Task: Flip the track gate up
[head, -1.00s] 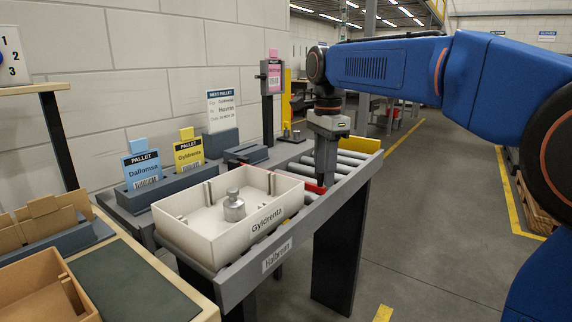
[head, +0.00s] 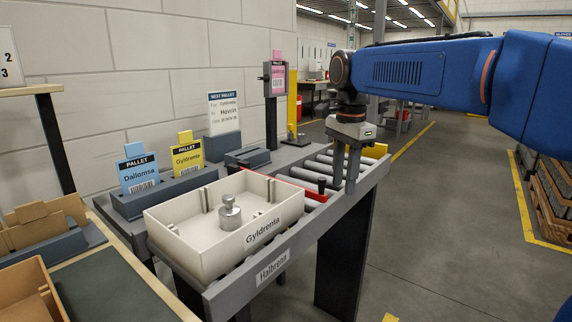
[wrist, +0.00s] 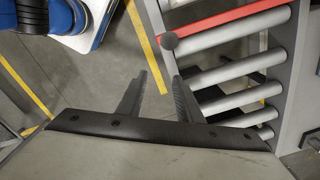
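The track gate is a red bar (head: 312,194) lying low across the roller track, just beyond the tray, with a dark knob (head: 321,184) near its outer end. In the wrist view, the red bar (wrist: 235,22) crosses the top and its round knob (wrist: 168,40) lies ahead of my fingertips. My gripper (head: 344,186) points down by the track's outer rail, to the right of the knob and apart from it. In the wrist view, my gripper (wrist: 164,76) shows two separated fingers with nothing between them.
A cream tray (head: 180,245) labelled Gyldrenta, with a metal weight (head: 230,213) inside, sits on the track close to the gate. Bare rollers (head: 300,174) lie beyond the gate. Pallet cards (head: 187,158) stand along the wall side. Open floor is on the right.

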